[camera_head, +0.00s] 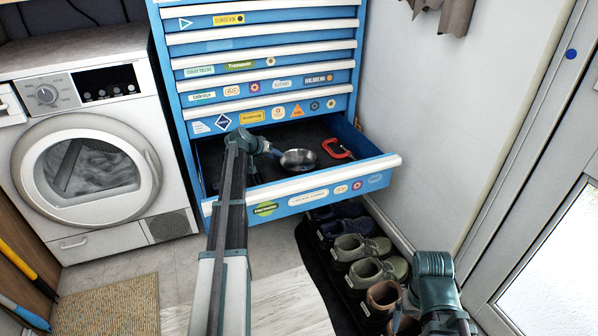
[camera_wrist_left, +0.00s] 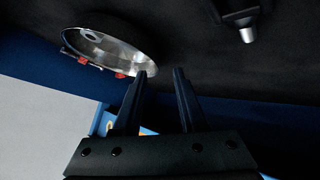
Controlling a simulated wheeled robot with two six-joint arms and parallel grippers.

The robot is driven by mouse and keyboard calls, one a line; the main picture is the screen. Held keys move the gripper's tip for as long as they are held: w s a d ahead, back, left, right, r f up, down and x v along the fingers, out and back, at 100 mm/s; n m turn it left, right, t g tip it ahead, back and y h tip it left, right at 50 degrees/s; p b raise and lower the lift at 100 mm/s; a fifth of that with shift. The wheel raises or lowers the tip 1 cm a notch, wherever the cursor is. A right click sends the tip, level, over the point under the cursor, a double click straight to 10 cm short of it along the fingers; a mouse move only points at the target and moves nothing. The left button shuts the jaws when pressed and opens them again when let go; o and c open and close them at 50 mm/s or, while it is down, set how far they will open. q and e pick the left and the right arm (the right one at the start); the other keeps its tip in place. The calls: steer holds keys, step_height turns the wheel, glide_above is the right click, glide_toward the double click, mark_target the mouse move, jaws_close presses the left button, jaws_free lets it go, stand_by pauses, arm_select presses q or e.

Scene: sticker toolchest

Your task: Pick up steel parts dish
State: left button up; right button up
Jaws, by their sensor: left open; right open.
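The steel parts dish (camera_head: 299,161) is a round, shiny bowl lying in the open blue drawer (camera_head: 375,182). My left gripper (camera_head: 278,152) is over the drawer, just left of the dish. In the left wrist view the dish (camera_wrist_left: 112,52) lies up and left of the two spread fingers (camera_wrist_left: 160,72). The left fingertip appears near its rim; I cannot tell whether it touches. Nothing is between the fingers. My right gripper (camera_head: 403,303) is low at the right, in front of the shoes, and its fingers are hard to make out.
A red clamp (camera_head: 337,148) lies right of the dish in the drawer. A dark tool with a metal tip (camera_wrist_left: 243,25) shows in the left wrist view. Shoes (camera_head: 360,247) stand below the drawer, a washing machine (camera_head: 90,130) at left, a wall (camera_head: 465,110) at right.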

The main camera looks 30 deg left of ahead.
mark_target(299, 164)
arm_select(q)
steer(key=shift+d+b+x, duration=0.15)
steer(key=shift+b+x, duration=0.75)
steer(key=shift+x, duration=0.45)
steer(key=shift+d+b+x, duration=0.1)
steer(key=shift+b+x, duration=0.75)
steer(key=shift+x, duration=0.45)
steer(key=shift+r, duration=0.15)
jaws_close()
